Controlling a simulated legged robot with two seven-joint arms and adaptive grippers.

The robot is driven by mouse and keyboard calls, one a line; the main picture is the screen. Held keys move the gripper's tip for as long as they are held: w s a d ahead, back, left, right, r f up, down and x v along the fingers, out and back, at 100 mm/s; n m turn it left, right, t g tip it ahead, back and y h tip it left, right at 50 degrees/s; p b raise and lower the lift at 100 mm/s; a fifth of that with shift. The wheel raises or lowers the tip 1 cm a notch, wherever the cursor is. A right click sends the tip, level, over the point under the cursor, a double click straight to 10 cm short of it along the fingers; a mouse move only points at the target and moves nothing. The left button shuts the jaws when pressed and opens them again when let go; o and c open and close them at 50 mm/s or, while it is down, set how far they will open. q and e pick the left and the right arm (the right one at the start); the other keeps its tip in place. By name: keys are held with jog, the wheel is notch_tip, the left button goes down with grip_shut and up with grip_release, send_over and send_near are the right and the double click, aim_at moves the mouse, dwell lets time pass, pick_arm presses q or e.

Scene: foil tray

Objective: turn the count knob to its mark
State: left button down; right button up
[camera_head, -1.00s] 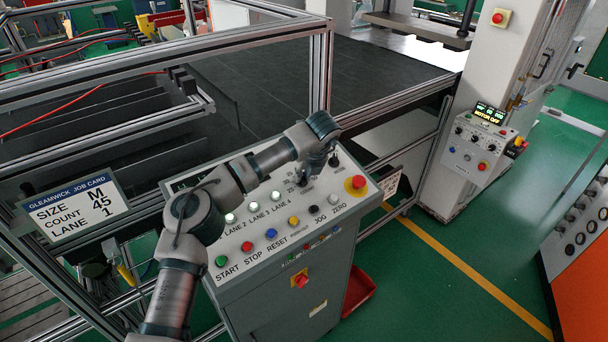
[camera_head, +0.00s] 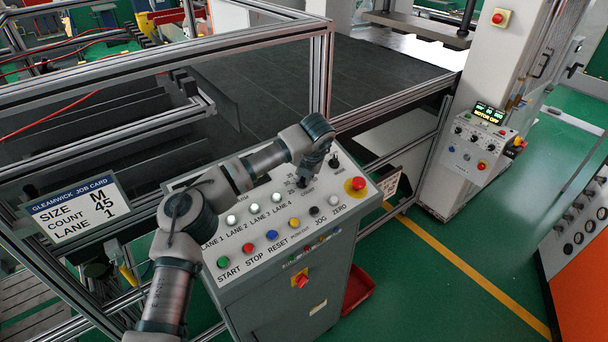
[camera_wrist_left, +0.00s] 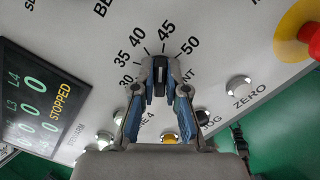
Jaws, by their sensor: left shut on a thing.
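The count knob (camera_wrist_left: 160,74) is a small dark knob between my fingertips in the left wrist view. Its printed scale runs from 30 to 50, and the 45 mark (camera_wrist_left: 164,46) lies just above the fingertips. The fingers cover most of the knob, so its exact pointing is hard to read; it seems near 45. My left gripper (camera_wrist_left: 160,80) is shut on the knob. In the head view my left gripper (camera_head: 304,181) reaches down to the panel's upper right part. The job card (camera_head: 80,208) at left reads size M, count 45, lane 1. My right gripper is not in view.
The control panel (camera_head: 334,212) carries several coloured buttons and lane lights. A red emergency button (camera_head: 357,183) sits right of the knob. A display (camera_wrist_left: 40,103) reading STOPPED is at left in the wrist view. An aluminium frame (camera_head: 322,70) stands behind the panel.

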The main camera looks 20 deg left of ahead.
pick_arm(q)
jog(key=shift+r+m, duration=0.15)
jog(key=shift+m, duration=0.25)
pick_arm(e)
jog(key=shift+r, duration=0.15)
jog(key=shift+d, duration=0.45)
pick_arm(q)
jog(key=c, duration=1.3)
grip_release()
jog(key=shift+c, duration=0.2)
jog(key=shift+o, duration=0.7)
jog(key=shift+s+d, duration=0.1)
jog(key=shift+s, duration=0.15)
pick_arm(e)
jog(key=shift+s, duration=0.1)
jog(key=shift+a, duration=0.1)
pick_arm(q)
jog(key=shift+r, duration=0.3)
jog(key=v, duration=1.1)
jog(key=shift+r, duration=0.25)
jog(key=shift+s, duration=0.1)
